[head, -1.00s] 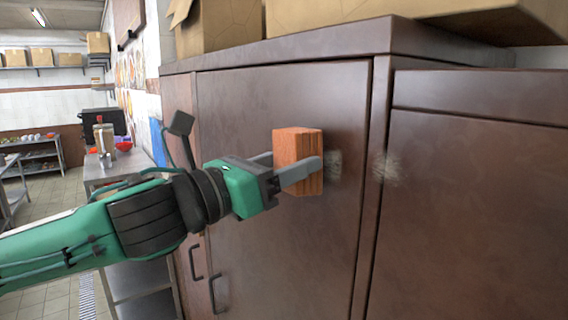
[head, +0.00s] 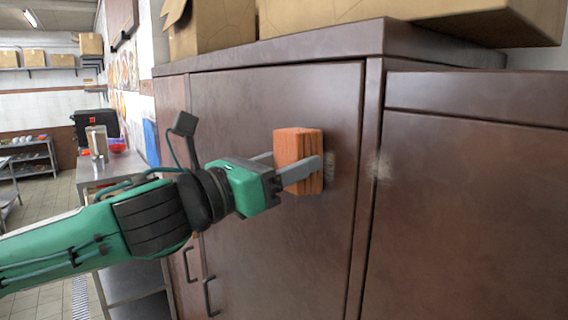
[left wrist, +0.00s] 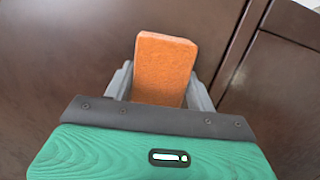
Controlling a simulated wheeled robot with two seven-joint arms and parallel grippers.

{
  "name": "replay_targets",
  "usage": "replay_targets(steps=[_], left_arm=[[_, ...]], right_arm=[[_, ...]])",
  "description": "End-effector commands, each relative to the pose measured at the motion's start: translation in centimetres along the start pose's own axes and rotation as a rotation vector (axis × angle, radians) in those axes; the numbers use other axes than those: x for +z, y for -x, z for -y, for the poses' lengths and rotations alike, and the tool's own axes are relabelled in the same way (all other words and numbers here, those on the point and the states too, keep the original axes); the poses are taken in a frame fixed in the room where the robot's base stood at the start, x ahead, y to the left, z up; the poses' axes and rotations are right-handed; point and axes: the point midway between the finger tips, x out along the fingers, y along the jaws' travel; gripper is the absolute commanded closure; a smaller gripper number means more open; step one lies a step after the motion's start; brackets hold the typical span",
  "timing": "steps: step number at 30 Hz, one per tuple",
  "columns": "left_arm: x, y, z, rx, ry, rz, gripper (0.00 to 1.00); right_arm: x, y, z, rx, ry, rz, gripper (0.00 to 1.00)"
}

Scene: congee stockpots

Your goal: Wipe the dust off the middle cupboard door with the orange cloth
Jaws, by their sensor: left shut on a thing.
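The orange cloth (head: 297,150) is a folded, block-shaped pad. My left gripper (head: 300,172) is shut on it and holds it up at the brown middle cupboard door (head: 270,240); I cannot tell whether it touches. In the left wrist view the cloth (left wrist: 163,68) stands between the two grey fingers (left wrist: 160,88). A pale dust patch (head: 330,170) shows on the door just right of the cloth, partly hidden by it and a finger. Another pale patch (head: 380,166) lies further right, past the door's edge by the frame post. My right gripper is not in view.
Cardboard boxes (head: 215,28) sit on the cupboard top (head: 310,42). Dark handles (head: 210,296) stick out low on the doors at left. A right-hand door (head: 470,220) adjoins. A metal table (head: 95,172) stands at the left, behind my arm.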

Motion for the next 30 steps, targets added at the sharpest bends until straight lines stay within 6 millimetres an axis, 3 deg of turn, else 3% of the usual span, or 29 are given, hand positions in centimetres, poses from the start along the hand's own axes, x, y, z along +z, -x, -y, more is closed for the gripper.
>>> replay_targets(steps=[13,24,30], left_arm=[[-0.1,-0.7,0.2,-0.001,0.000,0.000,0.62],[-0.2,-0.5,3.1,-0.002,-0.002,0.000,0.62],[-0.3,-0.5,3.8,-0.001,0.000,0.000,0.62]], right_arm=[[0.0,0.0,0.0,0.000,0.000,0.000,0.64],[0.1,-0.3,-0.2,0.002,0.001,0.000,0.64],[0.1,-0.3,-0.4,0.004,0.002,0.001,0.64]])
